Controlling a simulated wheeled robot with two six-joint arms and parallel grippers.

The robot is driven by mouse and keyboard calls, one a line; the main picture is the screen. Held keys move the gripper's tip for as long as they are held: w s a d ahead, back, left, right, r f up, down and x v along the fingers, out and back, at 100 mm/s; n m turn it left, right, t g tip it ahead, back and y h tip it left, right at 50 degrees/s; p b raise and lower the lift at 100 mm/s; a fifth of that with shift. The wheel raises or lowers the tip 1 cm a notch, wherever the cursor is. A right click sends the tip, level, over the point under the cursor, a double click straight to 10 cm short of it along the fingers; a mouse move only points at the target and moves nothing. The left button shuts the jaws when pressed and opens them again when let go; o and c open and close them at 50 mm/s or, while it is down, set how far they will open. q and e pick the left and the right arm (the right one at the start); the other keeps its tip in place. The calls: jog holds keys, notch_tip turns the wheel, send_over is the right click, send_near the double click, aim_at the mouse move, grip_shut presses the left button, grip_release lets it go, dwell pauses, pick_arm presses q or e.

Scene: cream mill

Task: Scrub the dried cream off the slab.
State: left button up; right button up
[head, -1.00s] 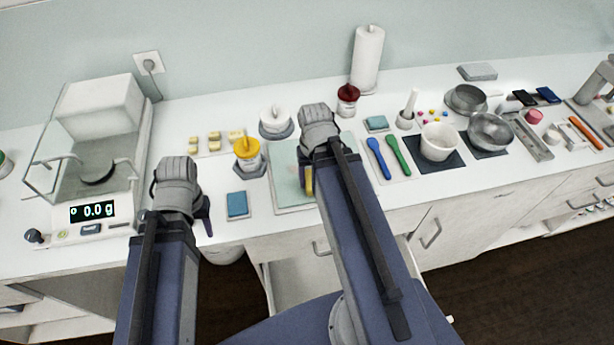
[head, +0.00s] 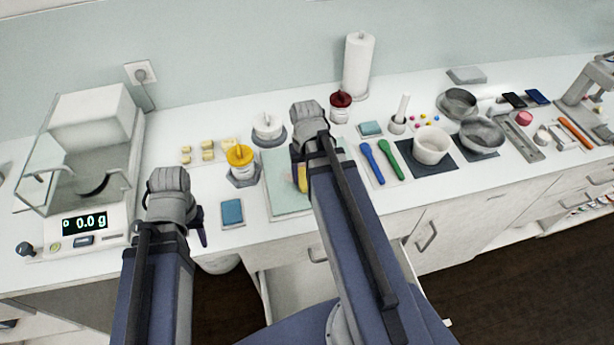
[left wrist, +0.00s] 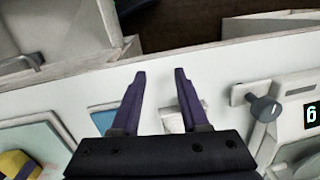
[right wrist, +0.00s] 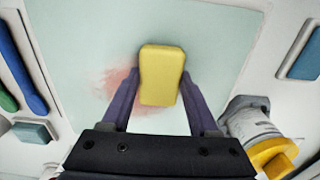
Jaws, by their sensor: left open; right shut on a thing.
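The pale green slab (head: 286,199) lies on the counter, partly hidden in the head view by my right arm. In the right wrist view the slab (right wrist: 90,30) carries a faint pinkish-red smear (right wrist: 118,88). My right gripper (right wrist: 160,85) is shut on a yellow sponge-like block (right wrist: 162,72), held over or on the slab beside the smear; contact is not clear. The block shows slightly in the head view (head: 302,178). My left gripper (left wrist: 160,75) is open and empty above the counter's front edge, between the scale and a blue pad.
A yellow-lidded jar (head: 241,163) stands left of the slab. A blue pad (head: 232,212) lies at its front left. A scale (head: 85,228) is far left. Blue (head: 372,163) and green (head: 391,159) spatulas and a white mortar (head: 431,147) are to the right.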

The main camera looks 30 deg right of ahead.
aim_at(303, 167)
jog(key=shift+w+d, duration=0.25)
jog(key=shift+w, duration=0.6)
jog(key=shift+w+d, duration=0.2)
jog(key=shift+w, duration=0.65)
jog(key=shift+w+d, duration=0.2)
jog(key=shift+w, duration=0.55)
jog(key=shift+w+d, duration=0.2)
jog(key=shift+w, duration=0.55)
jog(key=shift+w+d, duration=0.25)
jog(key=shift+w, duration=0.6)
jog(key=shift+w+d, duration=0.2)
jog(key=shift+w, duration=0.6)
jog(key=shift+s, duration=0.1)
jog(key=shift+s+d, duration=0.2)
jog(key=shift+d, duration=0.4)
jog(key=shift+s+d, duration=0.15)
jog(key=shift+d, duration=0.4)
